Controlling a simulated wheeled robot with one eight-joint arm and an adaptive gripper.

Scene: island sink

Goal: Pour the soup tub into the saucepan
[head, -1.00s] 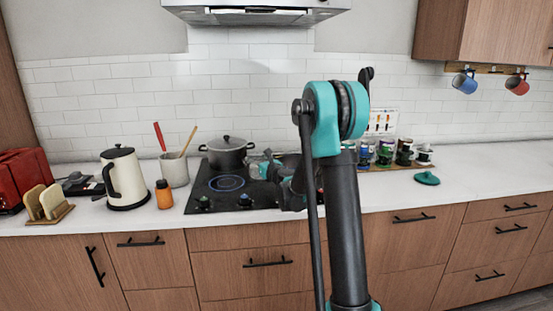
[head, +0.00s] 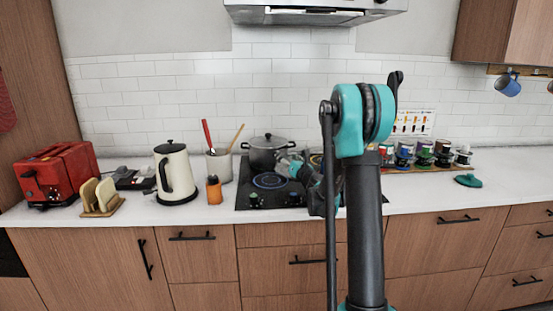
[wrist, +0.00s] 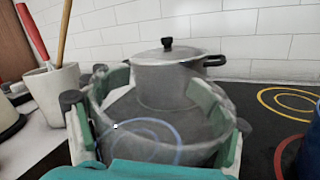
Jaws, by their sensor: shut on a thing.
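My gripper (wrist: 150,122) is shut on a clear, see-through tub (wrist: 175,128), with its pale green fingers on either side of it. The gripper (head: 298,168) also shows small in the head view, over the cooktop and partly behind my arm. I cannot make out the tub's contents; a blue burner ring shows through it. A grey pot with a lid, black knob and side handles (wrist: 180,72) stands just beyond the tub; it also shows in the head view (head: 264,152) at the back left of the cooktop. No other pan is clearly visible.
The black cooktop (head: 258,200) has coloured burner rings. Left of it are a utensil crock (head: 219,167), an orange bottle (head: 214,191), a cream kettle (head: 175,175) and a red toaster (head: 57,173). A teal lid (head: 467,181) lies right, near several small cups.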

